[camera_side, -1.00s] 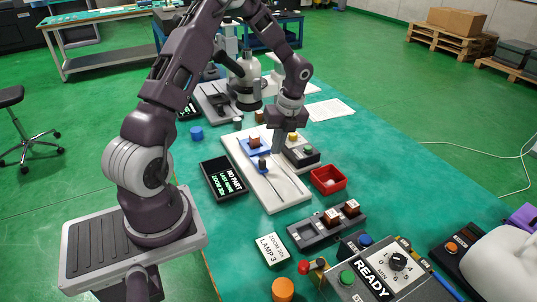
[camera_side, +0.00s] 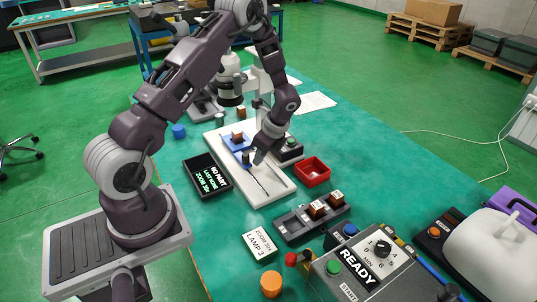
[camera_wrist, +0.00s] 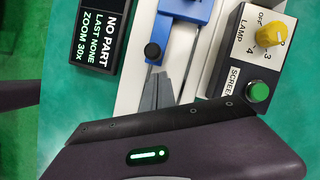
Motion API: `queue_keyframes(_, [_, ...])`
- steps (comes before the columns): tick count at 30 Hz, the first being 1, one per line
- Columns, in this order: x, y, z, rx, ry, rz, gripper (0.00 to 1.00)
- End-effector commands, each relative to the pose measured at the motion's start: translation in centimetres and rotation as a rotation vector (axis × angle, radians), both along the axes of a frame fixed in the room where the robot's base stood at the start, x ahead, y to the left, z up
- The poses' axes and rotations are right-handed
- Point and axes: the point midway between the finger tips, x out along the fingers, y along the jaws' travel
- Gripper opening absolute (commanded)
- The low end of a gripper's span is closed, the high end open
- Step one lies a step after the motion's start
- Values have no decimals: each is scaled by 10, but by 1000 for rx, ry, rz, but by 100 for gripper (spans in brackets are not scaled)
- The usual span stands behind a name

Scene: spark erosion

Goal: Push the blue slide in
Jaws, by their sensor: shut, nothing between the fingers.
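The blue slide (camera_side: 230,143) sits in a track on a long white base (camera_side: 275,190), with a brown-orange block (camera_side: 238,135) on it. A black knob (camera_side: 246,157) stands at the slide's near end. The slide also shows at the top of the wrist view (camera_wrist: 183,38), with its knob (camera_wrist: 152,51) at the lower left. My gripper (camera_side: 257,160) is shut and empty, low over the base on the near side of the knob. In the wrist view its fingertips (camera_wrist: 157,75) are just below the knob; I cannot tell whether they touch it.
A black display (camera_side: 208,177) reading NO PART lies left of the base. A lamp and screen control box (camera_side: 289,152) stands close on the right, with a red tray (camera_side: 312,171) beyond it. A dark holder with brown blocks (camera_side: 312,218) stands in front. Green tabletop lies between.

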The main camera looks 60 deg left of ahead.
Motion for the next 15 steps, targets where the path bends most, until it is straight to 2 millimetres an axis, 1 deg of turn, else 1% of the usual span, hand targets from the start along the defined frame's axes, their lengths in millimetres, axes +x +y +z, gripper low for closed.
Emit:
queue_keyframes(1, [-3,5,0,0,0,2,0])
queue_keyframes(4, [-6,11,0,0,1,0,0])
queue_keyframes(15, [-7,14,0,-1,1,-1,0])
